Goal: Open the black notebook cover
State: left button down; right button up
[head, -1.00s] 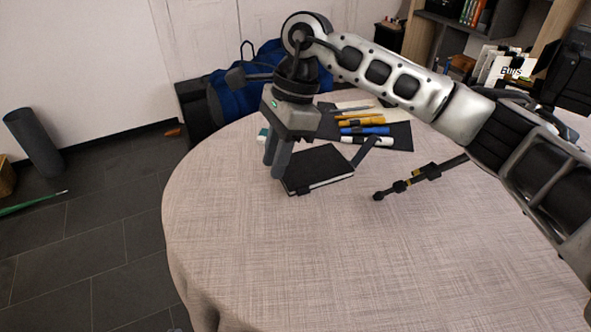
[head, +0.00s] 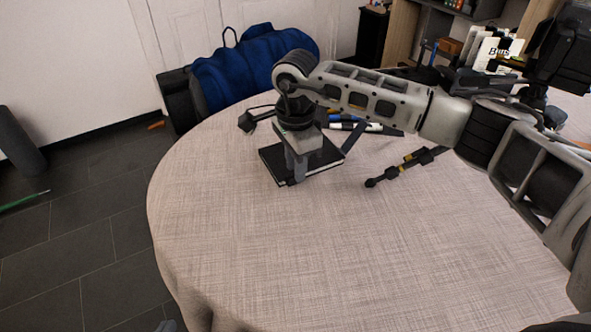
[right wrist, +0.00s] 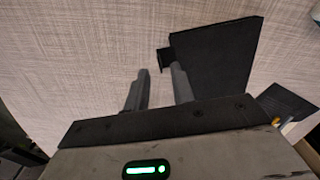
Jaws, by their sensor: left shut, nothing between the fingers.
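The black notebook (head: 270,165) lies closed and flat on the round table, partly hidden under my right gripper. It also shows in the right wrist view (right wrist: 222,50), with a small dark tab (right wrist: 166,60) at its edge. My right gripper (head: 297,172) points down at the notebook's near edge. In the right wrist view its two fingers (right wrist: 158,80) are apart with nothing seen between them; one is by the notebook's edge, the other over bare cloth.
Pens (head: 372,127) on a dark mat lie behind the notebook, partly covered by my arm. A black rod with yellow bands (head: 405,166) lies to its right. The cloth-covered table (head: 300,260) is clear in front. A blue bag (head: 250,65) stands behind the table.

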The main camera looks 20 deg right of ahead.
jog(key=shift+f, duration=1.15)
grip_shut()
dwell(0.6)
